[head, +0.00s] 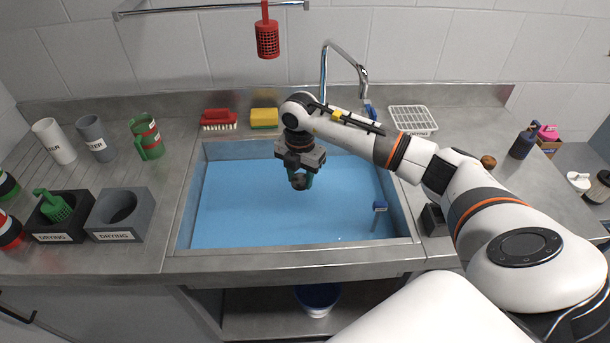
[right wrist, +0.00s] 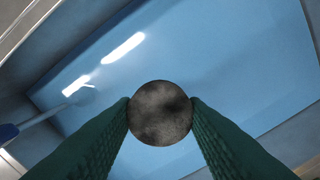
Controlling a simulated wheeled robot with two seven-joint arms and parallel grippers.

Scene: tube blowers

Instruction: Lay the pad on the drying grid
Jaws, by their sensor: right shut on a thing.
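My right gripper (head: 300,177) is over the sink basin, pointing down. Its green fingers are shut on a round, dark grey, mottled pad (head: 299,184). The right wrist view shows the pad (right wrist: 160,113) pinched between both fingertips (right wrist: 160,112), with the blue basin behind it. The white drying grid (head: 413,120) lies on the counter behind the sink's right end, to the right of the gripper. Part of the grid's near edge is close to or behind my arm in the picture. My left gripper is not in view.
A red brush (head: 218,120) and yellow sponge (head: 264,117) sit behind. Cups and grey drying holders (head: 121,215) stand left. A red basket (head: 267,38) hangs above.

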